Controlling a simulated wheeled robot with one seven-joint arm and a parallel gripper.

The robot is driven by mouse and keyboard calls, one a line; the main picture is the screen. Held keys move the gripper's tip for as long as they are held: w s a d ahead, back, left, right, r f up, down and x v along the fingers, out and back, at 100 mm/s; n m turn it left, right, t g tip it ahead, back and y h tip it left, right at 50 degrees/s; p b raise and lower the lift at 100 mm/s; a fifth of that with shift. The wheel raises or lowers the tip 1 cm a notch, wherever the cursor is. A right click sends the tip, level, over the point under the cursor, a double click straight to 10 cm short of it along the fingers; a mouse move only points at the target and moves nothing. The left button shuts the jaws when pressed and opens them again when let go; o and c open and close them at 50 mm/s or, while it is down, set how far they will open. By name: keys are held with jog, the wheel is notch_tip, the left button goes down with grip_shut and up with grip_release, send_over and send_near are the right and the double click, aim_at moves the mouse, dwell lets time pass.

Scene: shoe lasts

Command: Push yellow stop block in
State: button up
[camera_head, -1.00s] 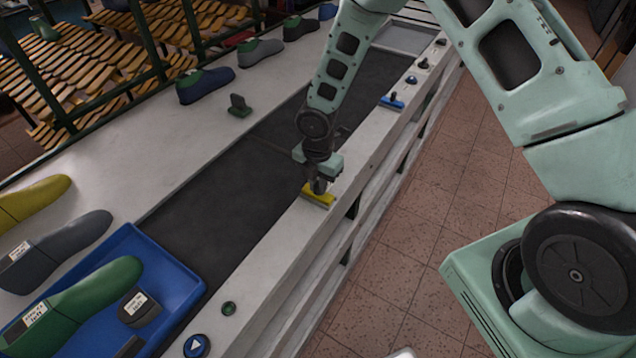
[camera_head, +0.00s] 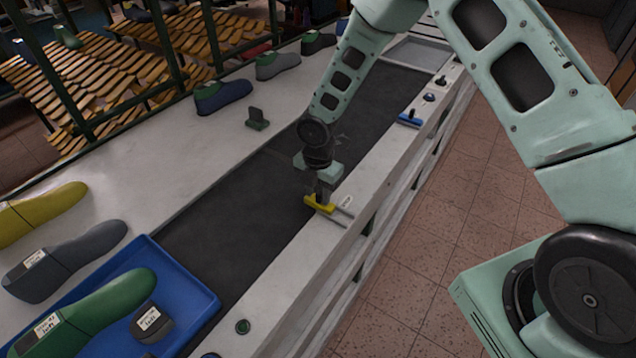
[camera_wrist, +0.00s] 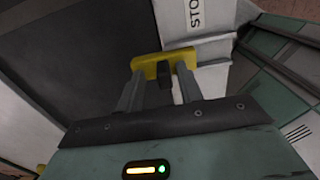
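The yellow stop block (camera_head: 320,204) is at the belt-side edge of the right-hand rail, with its left end at the dark belt's edge. Two grey guide strips and a white label (camera_head: 346,202) show to its right. My gripper (camera_head: 318,190) is right above and behind the block, pointing down. In the wrist view, the yellow block (camera_wrist: 150,67) lies across the fingertips. A dark knob (camera_wrist: 165,78) stands between the two fingers (camera_wrist: 160,72), with gaps visible on both sides. The fingers appear to touch or nearly touch the block.
The dark belt (camera_head: 230,210) is empty beside the block. A blue tray (camera_head: 195,295) with a green last (camera_head: 95,315) is at lower left. Several lasts stand on the left ledge.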

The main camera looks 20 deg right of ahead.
aim_at(318, 191)
notch_tip(318, 191, up, 17)
jog(key=b, duration=0.3)
jog(key=shift+r, duration=0.2)
jog(key=s+a+m+b, duration=0.2)
jog(key=s+m, duration=0.6)
jog(key=s, duration=0.6)
jog(key=s+a+m+b, duration=0.2)
jog(key=s+m, duration=0.7)
jog(key=s, duration=0.6)
jog(key=shift+a+r+m+y+b, duration=0.3)
jog(key=shift+a+r+b, duration=0.05)
jog(key=shift+b, duration=0.25)
jog(key=shift+a, duration=0.1)
